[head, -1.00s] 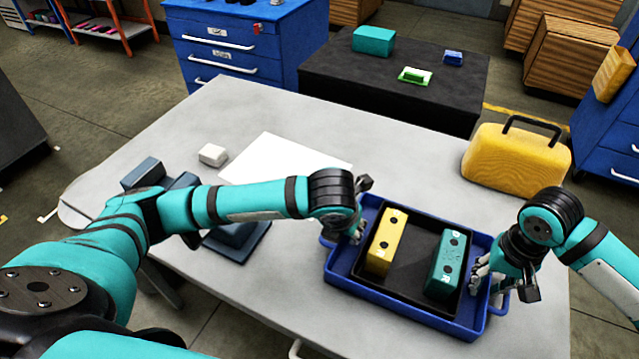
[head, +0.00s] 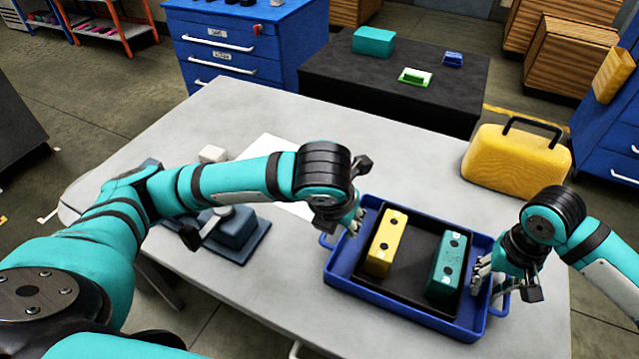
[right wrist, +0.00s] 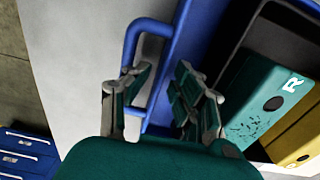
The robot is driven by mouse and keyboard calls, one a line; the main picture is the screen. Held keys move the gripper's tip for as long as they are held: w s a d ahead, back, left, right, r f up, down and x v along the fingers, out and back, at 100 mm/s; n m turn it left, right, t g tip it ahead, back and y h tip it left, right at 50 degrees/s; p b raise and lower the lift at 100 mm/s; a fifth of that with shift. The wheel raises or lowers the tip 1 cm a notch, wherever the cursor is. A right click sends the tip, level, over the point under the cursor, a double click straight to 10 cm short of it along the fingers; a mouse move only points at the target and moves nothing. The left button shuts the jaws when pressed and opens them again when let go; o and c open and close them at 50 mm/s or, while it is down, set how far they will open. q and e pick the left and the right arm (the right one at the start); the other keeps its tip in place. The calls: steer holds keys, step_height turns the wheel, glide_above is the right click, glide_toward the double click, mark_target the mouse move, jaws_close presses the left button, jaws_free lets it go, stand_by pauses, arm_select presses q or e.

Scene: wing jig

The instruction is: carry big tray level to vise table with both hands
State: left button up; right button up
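The big blue tray (head: 400,305) rests on the grey table. A black inner tray (head: 406,268) sits in it, holding a yellow block (head: 386,243) and a teal block (head: 446,262). My left gripper (head: 352,222) is at the tray's left rim, close to the left handle (head: 326,241); its finger gap is hidden. My right gripper (head: 490,275) is at the right rim. In the right wrist view my right gripper (right wrist: 163,95) has its fingers spread over the tray's wall and blue handle (right wrist: 130,48), with a gap between them.
A yellow case (head: 515,160) stands at the table's right back. A dark blue vise-like fixture (head: 236,232) and a white block (head: 212,153) are on the left, partly behind my left arm. A black table (head: 395,95) with small items and a blue drawer cabinet (head: 235,50) stand behind.

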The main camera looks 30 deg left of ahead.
step_height(320, 180, up, 12)
steer(key=shift+f, duration=0.25)
stand_by(0.4)
